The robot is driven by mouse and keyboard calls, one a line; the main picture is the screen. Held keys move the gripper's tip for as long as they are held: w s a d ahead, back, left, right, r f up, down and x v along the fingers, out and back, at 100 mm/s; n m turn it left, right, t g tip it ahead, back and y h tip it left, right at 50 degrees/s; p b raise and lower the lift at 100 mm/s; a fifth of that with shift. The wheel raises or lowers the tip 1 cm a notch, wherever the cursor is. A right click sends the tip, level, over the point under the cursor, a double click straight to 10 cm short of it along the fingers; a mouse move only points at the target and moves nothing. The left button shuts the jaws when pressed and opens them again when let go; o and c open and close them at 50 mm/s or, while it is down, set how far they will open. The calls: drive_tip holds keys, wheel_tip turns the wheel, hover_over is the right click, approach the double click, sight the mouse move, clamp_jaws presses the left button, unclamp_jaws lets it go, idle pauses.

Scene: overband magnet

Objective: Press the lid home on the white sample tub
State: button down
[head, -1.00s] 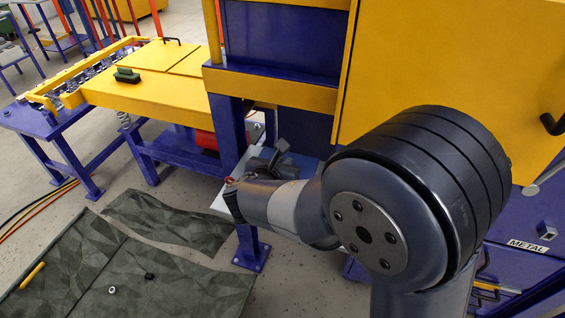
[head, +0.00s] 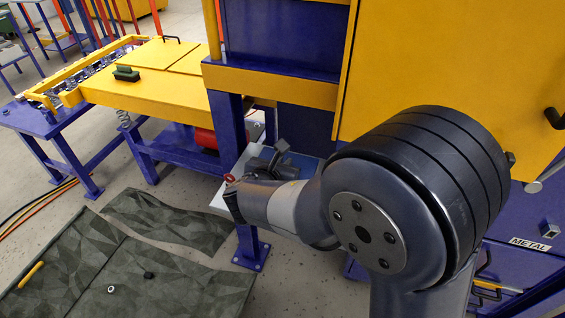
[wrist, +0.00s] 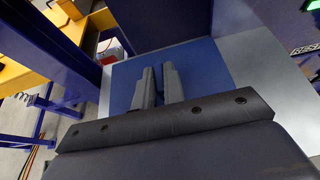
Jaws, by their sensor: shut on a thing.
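My gripper (wrist: 158,80) shows in the wrist view, with its two grey fingers close together over a blue mat (wrist: 203,70). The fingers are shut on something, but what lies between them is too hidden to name. In the head view my gripper (head: 278,155) is partly behind my wrist, low over a pale bench top (head: 218,198) with the blue surface beyond. I cannot make out the white sample tub or its lid in either view.
A blue post (head: 228,125) and the yellow and blue machine stand close around my gripper. A yellow-topped table (head: 150,95) with a green-black brush (head: 126,74) is at left. Dark mats (head: 130,265) lie on the floor with a yellow pen (head: 31,275).

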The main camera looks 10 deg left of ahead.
drive_tip(key=shift+f+b, duration=0.3)
drive_tip(key=shift+f, duration=0.1)
drive_tip(key=c, duration=1.4)
unclamp_jaws()
drive_tip(key=d+p+v, duration=0.1)
drive_tip(key=v, duration=0.9)
drive_tip(key=shift+s+a+r, duration=0.2)
drive_tip(key=shift+s+a, duration=0.2)
drive_tip(key=shift+a, duration=0.1)
drive_tip(key=b+x, duration=0.1)
drive_tip(key=x, duration=1)
drive_tip(key=shift+r+p, duration=0.4)
drive_tip(key=shift+r, duration=0.05)
